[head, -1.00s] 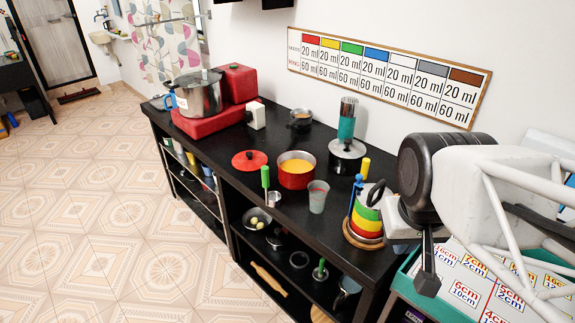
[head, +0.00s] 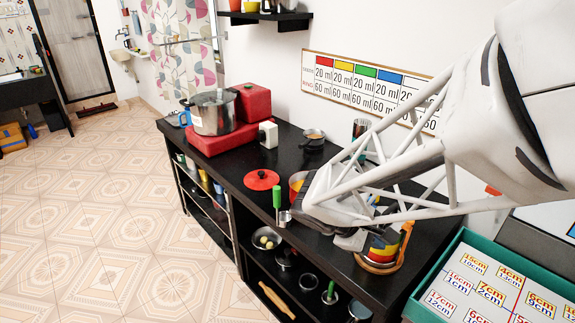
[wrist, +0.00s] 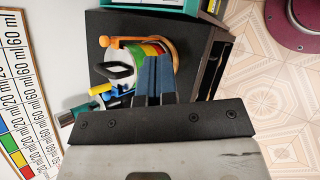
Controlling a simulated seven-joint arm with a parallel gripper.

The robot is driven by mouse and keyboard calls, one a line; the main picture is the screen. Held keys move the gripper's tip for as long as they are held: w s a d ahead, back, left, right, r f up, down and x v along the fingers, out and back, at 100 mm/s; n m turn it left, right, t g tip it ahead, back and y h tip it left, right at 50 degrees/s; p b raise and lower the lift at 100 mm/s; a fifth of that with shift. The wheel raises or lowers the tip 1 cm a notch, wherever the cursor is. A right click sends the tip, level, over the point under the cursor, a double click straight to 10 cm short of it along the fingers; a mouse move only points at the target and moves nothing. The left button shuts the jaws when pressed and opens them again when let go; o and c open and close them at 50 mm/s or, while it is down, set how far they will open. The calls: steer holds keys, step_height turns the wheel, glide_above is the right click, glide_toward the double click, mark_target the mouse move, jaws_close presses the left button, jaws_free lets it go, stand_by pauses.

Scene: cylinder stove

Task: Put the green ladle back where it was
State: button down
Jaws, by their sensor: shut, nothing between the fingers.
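A green-handled ladle (head: 277,198) with a small metal cup is at the front edge of the black counter in the head view, handle pointing up. I cannot tell exactly how it rests there. My gripper (wrist: 155,82) shows in the wrist view with its dark blue fingers together and nothing between them. It is over the striped kettle (wrist: 148,50), whose red, yellow and green bands also show low on the counter in the head view (head: 383,247). My gripper is to the right of the ladle and apart from it. My arm hides part of the counter.
A red lid (head: 262,180) lies behind the ladle, and a red pot (head: 297,184) is partly hidden by my arm. A steel pot (head: 213,113) stands on a red stove at the far left. Pans and a rolling pin (head: 277,299) are on the shelf below.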

steer(key=w+a+f+n+t+y, duration=0.1)
steer(key=w+a+f+n+t, duration=0.3)
steer(key=a, duration=0.6)
steer(key=w+a+f+n+t+y, duration=0.1)
steer(key=w+a+f+n+t, duration=0.3)
steer(key=a+f+n, duration=0.5)
steer(key=w+a+f+n+t+y, duration=0.1)
steer(key=w+a+f+n+t, duration=0.3)
steer(key=a, duration=0.7)
step_height(320, 180, down, 3)
steer(key=n+t, duration=0.3)
steer(key=n, duration=0.1)
steer(key=shift+r+t, duration=0.15)
steer(key=shift+t, duration=0.15)
steer(key=shift+w, duration=0.15)
glide_toward(283, 218)
steer(key=shift+w+d+r, duration=0.15)
steer(key=shift+w+r, duration=0.3)
steer(key=shift+r, duration=0.35)
steer(key=shift+w+d+r, duration=0.1)
steer(key=shift+w+r, duration=0.3)
steer(key=shift+r, duration=0.4)
steer(key=shift+w+d+r, duration=0.15)
steer(key=shift+w+r, duration=0.3)
steer(key=shift+r, duration=0.3)
steer(key=shift+w, duration=0.1)
steer(key=x, duration=0.7)
steer(key=shift+w+d, duration=0.1)
